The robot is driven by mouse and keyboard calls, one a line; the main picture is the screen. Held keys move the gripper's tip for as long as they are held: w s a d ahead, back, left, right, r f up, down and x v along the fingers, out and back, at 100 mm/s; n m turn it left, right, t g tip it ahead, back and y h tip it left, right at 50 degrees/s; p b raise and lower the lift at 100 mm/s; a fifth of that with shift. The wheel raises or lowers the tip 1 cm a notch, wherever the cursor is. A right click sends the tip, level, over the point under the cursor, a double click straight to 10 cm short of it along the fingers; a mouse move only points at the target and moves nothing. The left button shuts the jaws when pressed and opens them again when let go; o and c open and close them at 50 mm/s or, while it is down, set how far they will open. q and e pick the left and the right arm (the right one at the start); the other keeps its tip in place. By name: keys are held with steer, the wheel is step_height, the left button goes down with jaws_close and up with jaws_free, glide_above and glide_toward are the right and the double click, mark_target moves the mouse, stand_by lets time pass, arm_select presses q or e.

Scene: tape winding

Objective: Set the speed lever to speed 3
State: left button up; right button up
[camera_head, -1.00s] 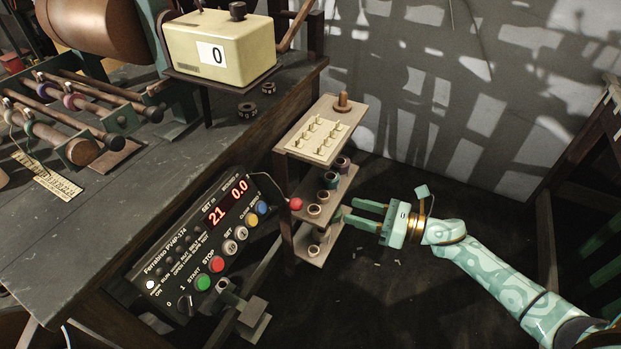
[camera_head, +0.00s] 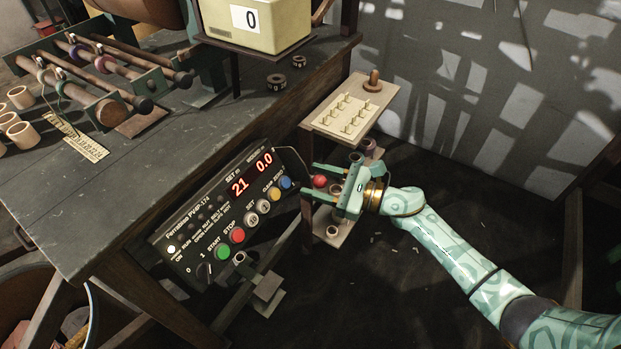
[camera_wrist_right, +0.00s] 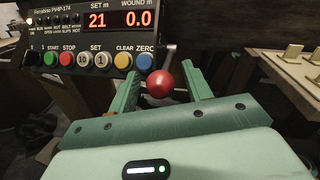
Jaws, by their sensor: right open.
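The speed lever's red ball knob (camera_head: 320,181) sits at the right end of the control panel (camera_head: 222,213). In the right wrist view the red knob (camera_wrist_right: 160,83) shows between my two open fingers, with a gap on each side. My right gripper (camera_head: 309,182) is open, its fingers pointing left around the knob. The panel in the right wrist view (camera_wrist_right: 90,41) reads SET 21 and WOUND 0.0. The lever's shaft is mostly hidden, and no speed marks can be read. My left gripper is not in view.
A small shelf stand (camera_head: 350,110) with a pegged board on top stands just behind my right gripper; spools sit on its lower shelves. The dark workbench (camera_head: 150,165) is on the left, with a cream counter box (camera_head: 257,24) showing 0.

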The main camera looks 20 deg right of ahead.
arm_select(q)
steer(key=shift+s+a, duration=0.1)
arm_select(e)
steer(key=shift+x, duration=1)
